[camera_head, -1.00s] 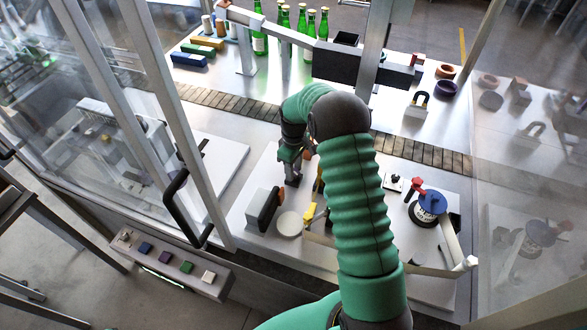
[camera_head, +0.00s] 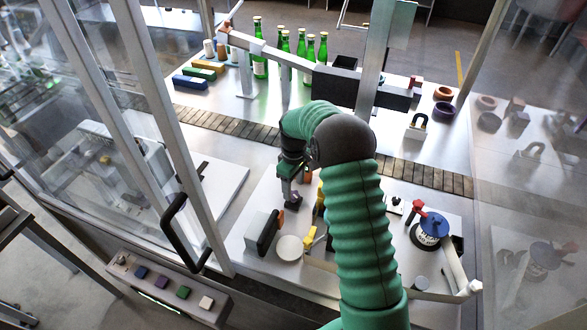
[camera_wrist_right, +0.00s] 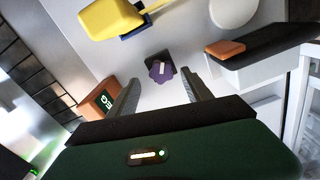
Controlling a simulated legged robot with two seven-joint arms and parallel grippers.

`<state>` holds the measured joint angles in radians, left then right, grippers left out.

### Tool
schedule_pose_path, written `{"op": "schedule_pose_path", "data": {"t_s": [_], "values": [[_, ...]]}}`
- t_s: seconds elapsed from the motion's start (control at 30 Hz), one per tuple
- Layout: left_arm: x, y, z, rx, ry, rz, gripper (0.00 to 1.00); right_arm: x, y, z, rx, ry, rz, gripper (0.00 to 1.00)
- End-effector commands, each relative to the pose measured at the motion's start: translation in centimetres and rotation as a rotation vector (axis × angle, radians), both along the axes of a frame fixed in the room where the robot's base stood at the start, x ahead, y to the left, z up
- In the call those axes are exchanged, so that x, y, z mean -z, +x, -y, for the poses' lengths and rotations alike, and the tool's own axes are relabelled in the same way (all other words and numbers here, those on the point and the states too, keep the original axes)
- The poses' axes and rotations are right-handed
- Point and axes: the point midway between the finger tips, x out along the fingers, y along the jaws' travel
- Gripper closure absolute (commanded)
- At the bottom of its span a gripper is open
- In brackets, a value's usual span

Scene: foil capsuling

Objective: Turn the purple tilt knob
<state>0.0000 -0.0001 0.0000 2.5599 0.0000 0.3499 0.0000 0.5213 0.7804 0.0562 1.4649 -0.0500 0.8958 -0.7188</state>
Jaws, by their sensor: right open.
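The purple tilt knob (camera_wrist_right: 160,70) shows in the right wrist view, with a pale bar across its face and a dark mount behind it. It lies in the gap between the two grey fingers of my right gripper (camera_wrist_right: 160,84), which are apart, one on each side of it. I cannot tell whether they touch it. In the head view my right gripper (camera_head: 289,187) points down just above the small purple knob (camera_head: 294,200), and my arm hides part of the panel. My left gripper is out of view.
A yellow handle (camera_wrist_right: 112,18), a black block with an orange end (camera_wrist_right: 262,48) and an orange-brown block (camera_wrist_right: 99,100) surround the knob. A white disc (camera_head: 289,248) lies nearby. Green bottles (camera_head: 259,48) stand at the back. A door frame with a black handle (camera_head: 184,235) is left.

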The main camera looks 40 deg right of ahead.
Motion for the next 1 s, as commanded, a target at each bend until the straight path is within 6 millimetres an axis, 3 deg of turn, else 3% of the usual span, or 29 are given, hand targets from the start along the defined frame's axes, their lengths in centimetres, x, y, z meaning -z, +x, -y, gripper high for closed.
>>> {"op": "schedule_pose_path", "data": {"t_s": [0.3,0.5,1.0], "values": [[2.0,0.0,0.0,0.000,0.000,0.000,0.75,-9.1,0.2,0.2,-0.001,-0.003,0.005,0.42],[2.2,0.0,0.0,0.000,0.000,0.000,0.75,-12.9,0.2,0.2,0.000,-0.001,0.001,0.42],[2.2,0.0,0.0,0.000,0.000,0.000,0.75,-13.8,0.2,0.2,0.000,0.000,0.000,0.42]]}}
